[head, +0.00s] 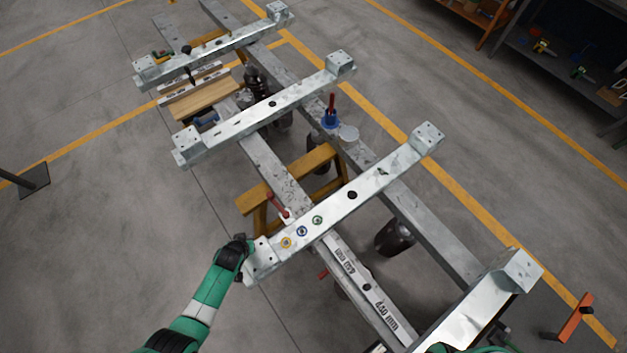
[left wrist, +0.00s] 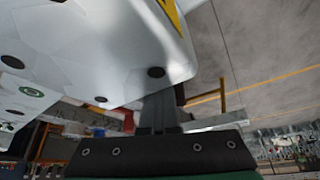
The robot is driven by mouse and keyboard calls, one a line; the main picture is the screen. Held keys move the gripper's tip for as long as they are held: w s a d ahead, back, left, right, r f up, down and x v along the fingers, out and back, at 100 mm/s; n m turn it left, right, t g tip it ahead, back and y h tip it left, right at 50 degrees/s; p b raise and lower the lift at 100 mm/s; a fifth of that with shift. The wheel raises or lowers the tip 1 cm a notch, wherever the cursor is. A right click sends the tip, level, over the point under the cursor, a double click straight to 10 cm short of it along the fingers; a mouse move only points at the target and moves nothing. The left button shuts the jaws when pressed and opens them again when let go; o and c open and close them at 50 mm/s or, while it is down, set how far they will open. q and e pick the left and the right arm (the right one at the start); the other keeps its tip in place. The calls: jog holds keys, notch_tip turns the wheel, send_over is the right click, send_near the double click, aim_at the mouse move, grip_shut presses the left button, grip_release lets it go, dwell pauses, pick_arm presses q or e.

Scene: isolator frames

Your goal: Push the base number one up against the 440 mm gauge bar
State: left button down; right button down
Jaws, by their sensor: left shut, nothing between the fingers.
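The gauge bar (head: 366,287), marked 440 mm, lies along the left rail between two galvanised cross bases. The base with coloured ring marks (head: 335,207) crosses both rails at the bar's upper end. Another base (head: 473,302) crosses at the bar's lower end. I cannot read which is number one. My left gripper (head: 245,243) is shut and empty at the left end plate of the ring-marked base. In the left wrist view its fingers (left wrist: 158,112) are close below the pale base (left wrist: 90,45); contact is unclear. My right gripper is not in view.
Two more bases (head: 265,105) (head: 215,47) cross the rails farther up. A yellow trestle (head: 290,180) stands under the rails. Red-handled clamps (head: 278,207) and a blue-based tool (head: 330,117) sit along them. Open floor (head: 110,230) lies left.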

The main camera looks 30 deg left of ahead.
pick_arm(q)
jog(key=shift+s+d+f, duration=0.3)
jog(key=shift+s+d, duration=0.35)
jog(key=shift+d, duration=0.2)
jog(key=shift+s+d, duration=0.3)
jog(key=shift+d, duration=0.25)
jog(key=shift+a, duration=0.1)
jog(key=shift+w+a+r, duration=0.1)
jog(key=shift+w+a, duration=0.4)
jog(key=shift+a, duration=0.1)
notch_tip(320, 180, up, 9)
jog(key=p, duration=0.8)
jog(key=shift+p, duration=0.35)
